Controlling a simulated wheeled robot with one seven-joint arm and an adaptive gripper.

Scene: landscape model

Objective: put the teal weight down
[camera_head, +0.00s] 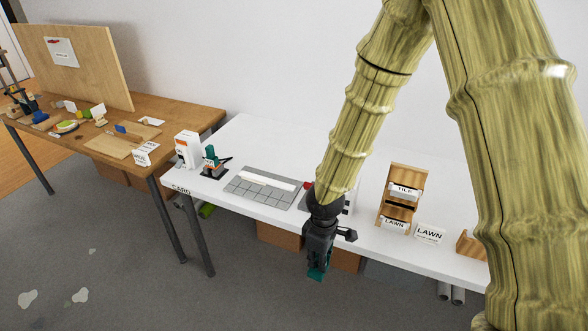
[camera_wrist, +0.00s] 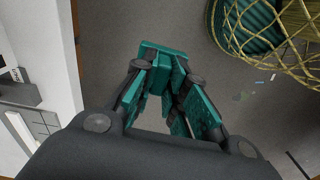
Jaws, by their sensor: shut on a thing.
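My gripper (camera_head: 319,262) hangs in front of the white table's front edge, pointing down, with grey floor behind it in the head view. In the wrist view my gripper (camera_wrist: 168,72) has its fingers closed in on the teal weight (camera_wrist: 154,52), a small blocky piece at the fingertips. The fingers' inner faces are also teal, so the weight's outline is hard to tell from them. In the head view only a small patch of teal shows below the dark fingers.
The white table (camera_head: 262,213) carries a grey tiled tray (camera_head: 262,190), a wooden rack (camera_head: 403,190) labelled TILE and LAWN, and a LAWN card (camera_head: 430,233). A wooden table (camera_head: 190,108) stands left.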

